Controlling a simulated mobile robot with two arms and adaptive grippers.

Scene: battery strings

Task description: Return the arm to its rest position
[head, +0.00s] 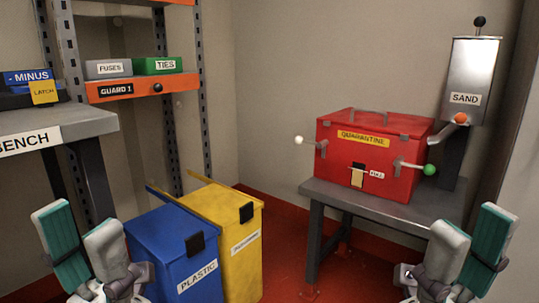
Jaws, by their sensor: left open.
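My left gripper (82,240) is at the lower left, in front of the blue bin. Its two fingers point up and stand apart, with nothing between them. My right gripper (468,245) is at the lower right, in front of the grey table. Its fingers also point up and stand apart, with nothing between them. The rest of both arms is hidden below the picture's edge.
A blue PLASTIC bin (170,245) and a yellow bin (235,262) stand at the lower middle. A red QUARANTINE box (342,160) sits on a grey table (325,188); a SAND dispenser (467,75) stands behind. A bench (85,122) and shelf rack (195,85) are left.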

